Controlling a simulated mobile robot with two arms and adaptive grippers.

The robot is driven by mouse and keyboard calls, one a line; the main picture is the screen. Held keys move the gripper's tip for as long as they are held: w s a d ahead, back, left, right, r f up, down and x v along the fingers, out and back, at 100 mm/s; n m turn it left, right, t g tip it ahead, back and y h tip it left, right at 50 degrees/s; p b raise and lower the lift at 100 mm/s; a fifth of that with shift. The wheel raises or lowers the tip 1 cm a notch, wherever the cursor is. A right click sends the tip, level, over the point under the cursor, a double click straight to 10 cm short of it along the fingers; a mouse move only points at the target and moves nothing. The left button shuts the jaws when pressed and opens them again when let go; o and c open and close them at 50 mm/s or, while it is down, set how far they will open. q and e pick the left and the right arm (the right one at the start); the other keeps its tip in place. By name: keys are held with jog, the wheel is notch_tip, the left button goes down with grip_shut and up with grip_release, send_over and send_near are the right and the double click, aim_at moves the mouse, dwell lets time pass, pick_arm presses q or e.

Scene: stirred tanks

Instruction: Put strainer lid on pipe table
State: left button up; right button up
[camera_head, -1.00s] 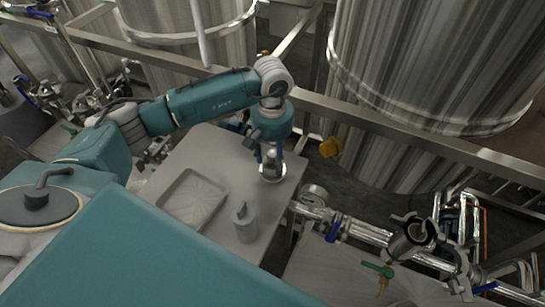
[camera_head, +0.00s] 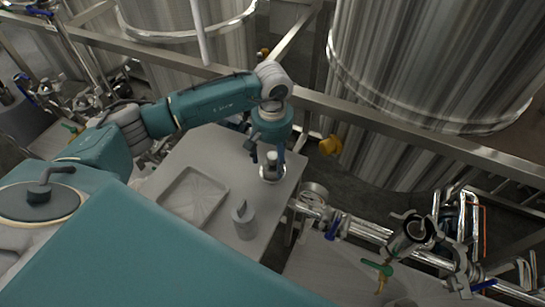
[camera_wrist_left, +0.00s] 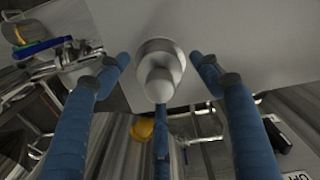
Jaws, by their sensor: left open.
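The strainer lid, a round metal disc with a rounded knob (camera_wrist_left: 160,72), sits on the light grey table (camera_head: 222,158), near its right corner. It also shows in the head view as a pale disc (camera_head: 271,176) below my left gripper (camera_head: 270,165). In the left wrist view, the fingers of my left gripper (camera_wrist_left: 163,85) are spread around the lid, with visible gaps beside it. The gripper is open and holds nothing. My right gripper is not in view.
A shallow tray (camera_head: 194,196) and a grey cylinder with a handle (camera_head: 244,220) share the table. An open-topped pipe fitting (camera_head: 412,236) stands among pipes and valves at the right. A metal rail (camera_head: 400,130) and large tanks (camera_head: 430,60) lie behind.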

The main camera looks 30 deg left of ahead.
pick_arm(q)
notch_tip(320, 180, up, 11)
jog(key=b, duration=0.3)
jog(key=shift+f+b, duration=0.1)
jog(key=shift+b, duration=0.25)
jog(key=shift+r, duration=0.55)
